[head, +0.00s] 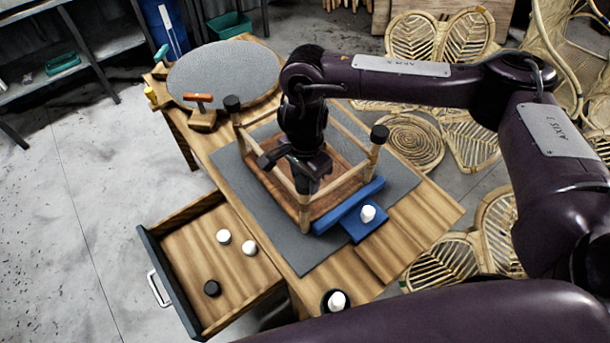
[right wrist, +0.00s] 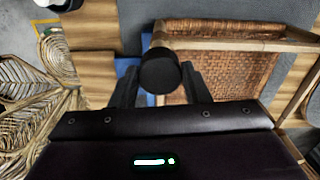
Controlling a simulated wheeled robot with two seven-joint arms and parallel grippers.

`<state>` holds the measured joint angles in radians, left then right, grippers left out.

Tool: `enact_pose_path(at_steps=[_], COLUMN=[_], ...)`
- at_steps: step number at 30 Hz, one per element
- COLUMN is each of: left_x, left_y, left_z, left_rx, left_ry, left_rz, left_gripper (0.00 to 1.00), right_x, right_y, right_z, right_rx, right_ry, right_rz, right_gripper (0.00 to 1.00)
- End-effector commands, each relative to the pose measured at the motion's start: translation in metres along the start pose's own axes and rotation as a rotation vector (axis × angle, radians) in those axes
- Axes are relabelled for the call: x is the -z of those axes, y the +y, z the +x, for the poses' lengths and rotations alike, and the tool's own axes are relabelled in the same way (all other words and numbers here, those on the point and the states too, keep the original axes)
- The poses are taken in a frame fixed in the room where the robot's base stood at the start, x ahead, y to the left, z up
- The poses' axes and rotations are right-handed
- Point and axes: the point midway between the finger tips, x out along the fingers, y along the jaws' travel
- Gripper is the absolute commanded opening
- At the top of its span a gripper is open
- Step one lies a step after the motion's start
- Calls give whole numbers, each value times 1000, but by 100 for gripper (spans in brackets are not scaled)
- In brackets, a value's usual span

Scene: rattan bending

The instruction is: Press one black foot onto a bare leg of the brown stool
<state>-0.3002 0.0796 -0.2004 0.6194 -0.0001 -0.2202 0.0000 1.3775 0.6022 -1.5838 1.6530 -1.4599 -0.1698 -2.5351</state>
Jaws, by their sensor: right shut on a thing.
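The brown stool (head: 276,190) lies upside down on a grey mat on the bench, its woven seat down and its legs up. Black feet cap its back left leg (head: 232,103) and its right leg (head: 379,134). My right gripper (head: 301,174) is shut on a black foot (right wrist: 160,71), held between the fingers in the right wrist view. It is at the top of the front leg (head: 304,212). That leg's tip is hidden, so I cannot tell whether the foot touches it. The fourth leg's top is hidden behind my arm. My left gripper is out of view.
A white piece (head: 367,213) stands on a blue block at the bench front. A wooden clamp (head: 202,115) and a grey disc (head: 225,72) are at the back left.

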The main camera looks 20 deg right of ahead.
Motion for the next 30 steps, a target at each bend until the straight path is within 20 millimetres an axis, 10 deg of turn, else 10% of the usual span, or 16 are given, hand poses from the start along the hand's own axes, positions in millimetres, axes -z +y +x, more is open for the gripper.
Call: enact_pose_path(at_steps=[3,4,9,20,30], left_x=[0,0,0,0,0], left_y=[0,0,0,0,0], left_z=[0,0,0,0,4], left_rx=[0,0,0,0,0], left_ry=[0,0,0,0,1], left_rz=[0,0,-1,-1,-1], left_gripper=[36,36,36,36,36], right_x=[0,0,0,0,1], right_y=[1,1,1,0,-1], right_z=[1,1,1,-5,-51], right_rx=[-3,-3,-2,1,3], right_ry=[0,0,0,1,4], right_rz=[0,0,0,-2,-2], right_gripper=[21,46,68,68,68])
